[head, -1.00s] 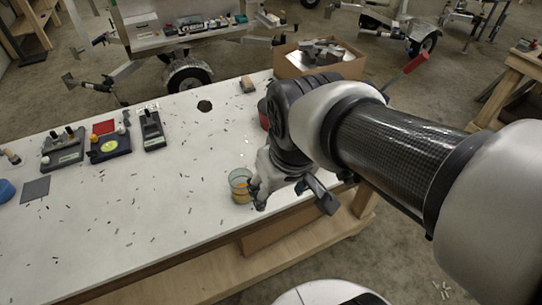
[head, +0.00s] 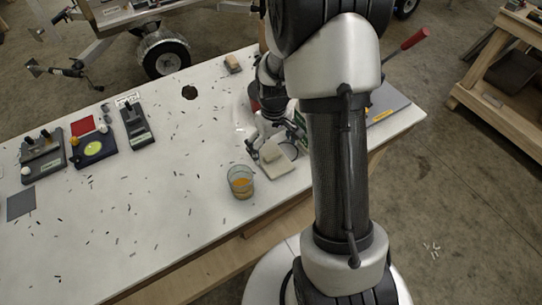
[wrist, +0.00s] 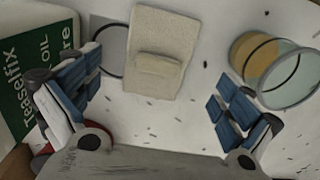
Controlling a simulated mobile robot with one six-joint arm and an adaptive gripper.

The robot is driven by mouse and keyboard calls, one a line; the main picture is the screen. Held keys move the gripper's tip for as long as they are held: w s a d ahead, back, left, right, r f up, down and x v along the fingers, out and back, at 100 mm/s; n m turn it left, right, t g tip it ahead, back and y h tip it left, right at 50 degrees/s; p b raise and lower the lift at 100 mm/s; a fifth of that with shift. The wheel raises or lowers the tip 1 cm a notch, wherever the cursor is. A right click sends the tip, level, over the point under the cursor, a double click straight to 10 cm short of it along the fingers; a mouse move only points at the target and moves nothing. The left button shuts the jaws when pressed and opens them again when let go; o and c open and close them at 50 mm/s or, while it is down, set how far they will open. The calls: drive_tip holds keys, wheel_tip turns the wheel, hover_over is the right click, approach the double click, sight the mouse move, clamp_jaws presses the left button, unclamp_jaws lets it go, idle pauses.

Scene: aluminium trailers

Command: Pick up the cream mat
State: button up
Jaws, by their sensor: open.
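The cream mat (wrist: 178,28) lies flat on the white table in the wrist view. A small cream block (wrist: 158,66) of similar colour rests on its near part. In the head view the mat (head: 284,166) lies near the table's front edge, partly hidden by my gripper (head: 275,140). In the wrist view my gripper (wrist: 158,92) is open and empty, with one blue-padded finger on each side. The mat shows between and beyond the fingers, and I see no contact.
A glass with amber liquid (head: 240,183) stands close to the mat, near the right finger in the wrist view. A green box (wrist: 34,62) stands by the left finger. A grey disc (wrist: 112,38) and dark ring lie beside the mat. Several devices (head: 93,148) stand at left.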

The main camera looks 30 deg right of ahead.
sight(272, 155)
drive_tip(key=f, duration=0.1)
drive_tip(key=f+b, duration=0.1)
drive_tip(key=f, duration=0.1)
drive_tip(key=f+b, duration=0.1)
drive_tip(key=f, duration=0.1)
drive_tip(key=shift+w+d+f, duration=0.1)
drive_tip(key=shift+w+f, duration=0.1)
drive_tip(key=shift+w, duration=0.2)
drive_tip(key=shift+r, duration=0.1)
drive_tip(key=shift+c, duration=0.2)
drive_tip(key=c, duration=1.1)
